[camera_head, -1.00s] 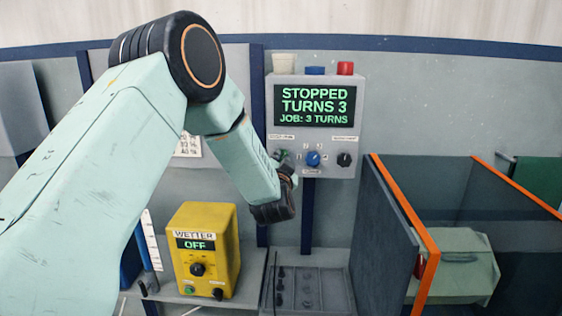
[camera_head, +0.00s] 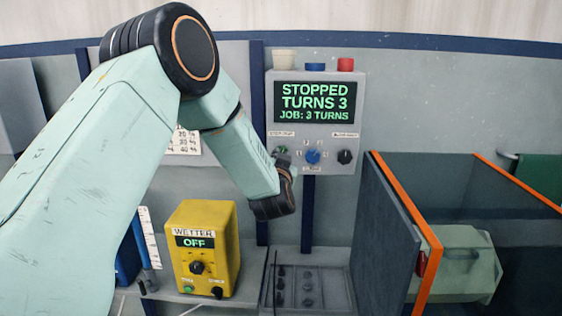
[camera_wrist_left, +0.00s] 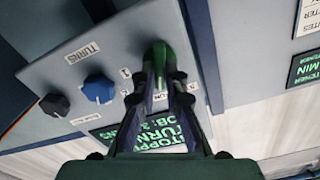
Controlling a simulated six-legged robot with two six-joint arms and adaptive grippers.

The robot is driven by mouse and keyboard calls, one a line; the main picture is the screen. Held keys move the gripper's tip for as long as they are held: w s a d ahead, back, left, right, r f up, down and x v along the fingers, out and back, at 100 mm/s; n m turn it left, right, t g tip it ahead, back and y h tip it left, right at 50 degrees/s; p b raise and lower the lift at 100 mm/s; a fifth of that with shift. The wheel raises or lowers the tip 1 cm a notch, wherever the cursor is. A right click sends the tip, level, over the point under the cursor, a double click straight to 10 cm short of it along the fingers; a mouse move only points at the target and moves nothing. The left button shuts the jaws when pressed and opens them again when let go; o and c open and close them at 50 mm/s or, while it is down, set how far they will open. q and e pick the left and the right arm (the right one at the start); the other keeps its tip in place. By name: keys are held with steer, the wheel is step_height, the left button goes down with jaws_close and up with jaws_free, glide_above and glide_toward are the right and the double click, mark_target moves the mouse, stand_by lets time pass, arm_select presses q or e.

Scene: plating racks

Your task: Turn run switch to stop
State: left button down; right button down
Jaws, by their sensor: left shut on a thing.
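The run switch (camera_wrist_left: 158,62) is a green knob at one end of the grey control panel (camera_wrist_left: 135,45), seen in the left wrist view. In the head view the green switch (camera_head: 280,150) sits at the panel's lower left. My left gripper (camera_wrist_left: 160,85) is shut on the switch, its dark fingers around the knob. In the head view the left gripper (camera_head: 284,162) is small and partly hides the switch and its label. The display (camera_head: 315,103) reads STOPPED, TURNS 3, JOB: 3 TURNS. My right gripper is not in view.
A blue turns knob (camera_head: 313,157) and a black knob (camera_head: 344,157) sit right of the switch. A yellow wetter box (camera_head: 225,225) reading OFF stands below left. A dark-walled, orange-edged bay (camera_head: 390,245) stands right. A grey tray (camera_head: 345,290) lies below the panel.

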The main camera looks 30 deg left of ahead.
arm_select(q)
steer(key=n+b, duration=0.3)
steer(key=n, duration=0.2)
steer(key=n+b, duration=0.3)
steer(key=n, duration=0.3)
steer(key=shift+s+a+f+b, duration=0.1)
steer(key=shift+a+b, duration=0.1)
steer(key=shift+b, duration=0.15)
stand_by(0.4)
steer(key=c, duration=1.4)
jaws_free()
steer(key=v, duration=1.2)
